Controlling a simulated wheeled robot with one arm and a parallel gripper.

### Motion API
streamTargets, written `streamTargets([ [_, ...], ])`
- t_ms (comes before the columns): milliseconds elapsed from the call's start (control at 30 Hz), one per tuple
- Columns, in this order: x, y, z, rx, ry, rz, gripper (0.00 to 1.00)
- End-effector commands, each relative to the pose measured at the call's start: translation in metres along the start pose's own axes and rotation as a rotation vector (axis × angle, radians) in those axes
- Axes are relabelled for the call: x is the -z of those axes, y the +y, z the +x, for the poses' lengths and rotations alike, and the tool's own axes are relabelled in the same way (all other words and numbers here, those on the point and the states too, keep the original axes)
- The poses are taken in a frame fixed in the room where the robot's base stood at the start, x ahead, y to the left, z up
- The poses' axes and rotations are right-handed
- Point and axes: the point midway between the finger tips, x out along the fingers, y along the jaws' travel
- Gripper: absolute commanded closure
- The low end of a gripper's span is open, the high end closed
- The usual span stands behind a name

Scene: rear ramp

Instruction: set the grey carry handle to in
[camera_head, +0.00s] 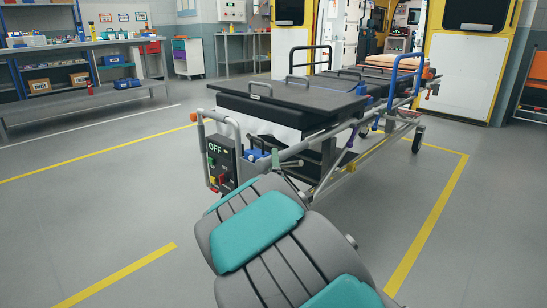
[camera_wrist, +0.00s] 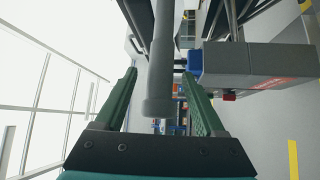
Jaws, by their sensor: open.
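The grey carry handle (camera_head: 234,130) is a bent grey tube at the near end of the stretcher (camera_head: 290,94), beside a dark control box. In the wrist view a thick grey tube (camera_wrist: 160,85), which looks like part of this handle, runs down between the two green fingers of my gripper (camera_wrist: 159,74). The fingers are open and stand on either side of the tube, with gaps visible; I cannot tell the depth between them. In the head view my grey and teal arm reaches to the stretcher's near end and hides most of the gripper.
The control box (camera_head: 221,163) with an OFF label and coloured knobs sits close to the handle; a grey box (camera_wrist: 250,64) is right of the fingers in the wrist view. A workbench (camera_head: 80,50) stands at the left. The floor at left and right is clear.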

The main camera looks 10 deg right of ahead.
Motion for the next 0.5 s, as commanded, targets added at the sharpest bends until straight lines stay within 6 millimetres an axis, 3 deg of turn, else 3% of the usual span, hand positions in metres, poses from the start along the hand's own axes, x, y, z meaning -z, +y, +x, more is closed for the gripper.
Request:
streamTargets([
  [200, -0.002, -0.001, 0.032, 0.002, -0.003, 0.002, 0.28],
  [500, -0.001, -0.001, 0.056, 0.002, -0.002, 0.001, 0.28],
])
